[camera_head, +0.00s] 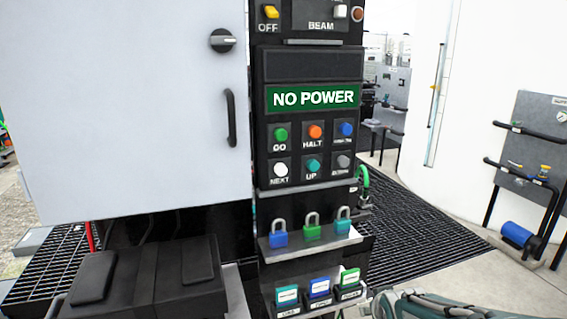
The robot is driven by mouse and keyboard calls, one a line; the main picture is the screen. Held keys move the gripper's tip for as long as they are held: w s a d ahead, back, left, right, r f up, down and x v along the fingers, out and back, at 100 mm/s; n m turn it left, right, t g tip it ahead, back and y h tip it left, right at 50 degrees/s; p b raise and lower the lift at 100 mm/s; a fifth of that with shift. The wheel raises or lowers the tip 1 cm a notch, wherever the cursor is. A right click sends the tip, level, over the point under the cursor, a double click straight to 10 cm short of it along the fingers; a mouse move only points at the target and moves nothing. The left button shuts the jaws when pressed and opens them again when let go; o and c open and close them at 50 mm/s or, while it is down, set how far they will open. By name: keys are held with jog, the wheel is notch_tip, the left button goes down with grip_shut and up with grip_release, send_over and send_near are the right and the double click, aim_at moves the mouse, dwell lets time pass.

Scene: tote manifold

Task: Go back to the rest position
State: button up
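A teal and grey part of my arm shows at the bottom right edge. Its left end, which looks like my gripper (384,304), is cut off by the frame edge, beside the lower right of the black control panel (262,130). I cannot tell whether the fingers are open or shut, or whether they hold anything. The panel has a green "NO POWER" display (313,97) and several coloured buttons under it.
A shelf (300,240) holds blue, green and teal padlocks; tagged blocks (320,288) sit below. A large grey cabinet door (130,110) fills the left, above a black case (145,278). Dark grating (420,225) lies clear at right, before a pipe stand (535,150).

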jog(key=s+a+r+g, duration=0.1)
jog(key=s+r, duration=0.3)
jog(key=s, duration=0.5)
jog(key=s+a+r+m+g+y, duration=0.1)
jog(key=s+a+r+g, duration=0.1)
jog(key=s, duration=0.8)
jog(key=shift+a+r, duration=0.8)
jog(key=shift+r, duration=0.1)
